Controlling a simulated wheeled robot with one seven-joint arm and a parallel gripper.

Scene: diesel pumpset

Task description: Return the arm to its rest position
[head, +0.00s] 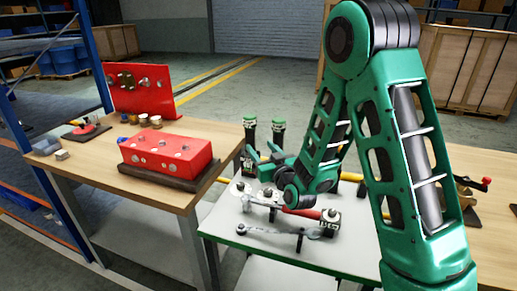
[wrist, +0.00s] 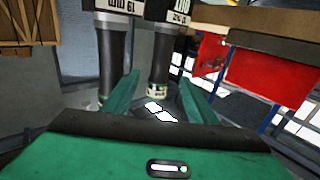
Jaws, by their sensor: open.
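My green arm rises on the right of the head view and folds down over the middle bench (head: 225,232). My gripper (head: 263,152) is at its far end, low and partly hidden by the wrist, close to two dark upright cylinders with green tops, the left one (head: 250,145) and the right one (head: 279,135). In the wrist view my gripper (wrist: 160,90) has its two green fingers spread apart with nothing held between them. The left cylinder (wrist: 114,55) and right cylinder (wrist: 160,58) show just beyond the fingers; I cannot tell whether they touch.
The left table holds a red block (head: 165,154) and an upright red panel (head: 141,90). Blue shelving (head: 90,50) stands at left; open floor lies behind.

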